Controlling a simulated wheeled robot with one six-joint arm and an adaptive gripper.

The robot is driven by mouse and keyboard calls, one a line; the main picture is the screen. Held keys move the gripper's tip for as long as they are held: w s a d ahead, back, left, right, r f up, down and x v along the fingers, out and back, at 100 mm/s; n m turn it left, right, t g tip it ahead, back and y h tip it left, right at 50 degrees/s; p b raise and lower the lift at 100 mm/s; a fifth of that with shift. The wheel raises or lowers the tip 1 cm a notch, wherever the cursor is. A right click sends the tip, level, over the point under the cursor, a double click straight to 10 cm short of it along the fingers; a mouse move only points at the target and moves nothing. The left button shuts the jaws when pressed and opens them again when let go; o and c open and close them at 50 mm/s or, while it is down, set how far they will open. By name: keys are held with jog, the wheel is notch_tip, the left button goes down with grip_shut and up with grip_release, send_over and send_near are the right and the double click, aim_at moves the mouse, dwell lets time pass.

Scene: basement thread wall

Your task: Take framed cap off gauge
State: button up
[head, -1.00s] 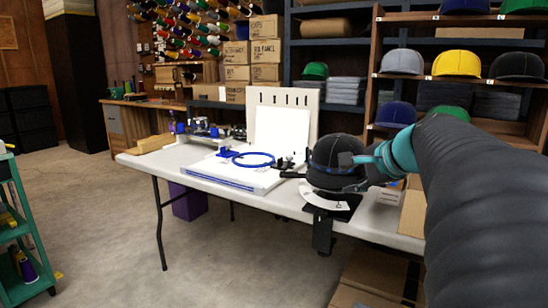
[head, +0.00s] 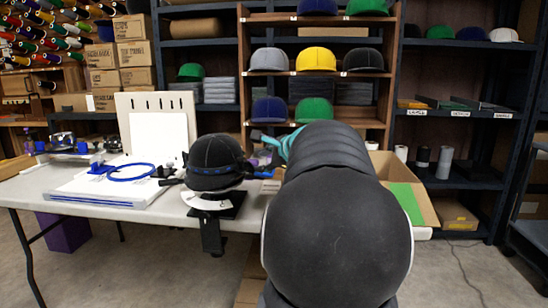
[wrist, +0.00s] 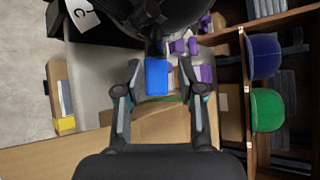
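The black cap (head: 212,158) with a blue band around its lower part sits on the gauge (head: 210,207), a black stand with a white curved scale, at the table's front right. The cap also shows dark at the top of the wrist view (wrist: 185,14), with a white scale piece marked "C" (wrist: 84,14) beside it. A blue tab (wrist: 156,77) juts from below the cap between my fingers. My gripper (wrist: 159,65) is open, with a gap between the tab and each finger. In the head view my arm hides most of my gripper.
The white table (head: 30,190) carries a flat white board (head: 110,190) with a blue hoop (head: 130,172) on it, left of the gauge. An open cardboard box (head: 408,185) stands right of my arm. Cap shelves (head: 313,88) stand behind.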

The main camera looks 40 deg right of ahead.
aim_at(252, 165)
jog(key=shift+x, duration=3.1)
jog(key=shift+r, duration=0.1)
grip_shut()
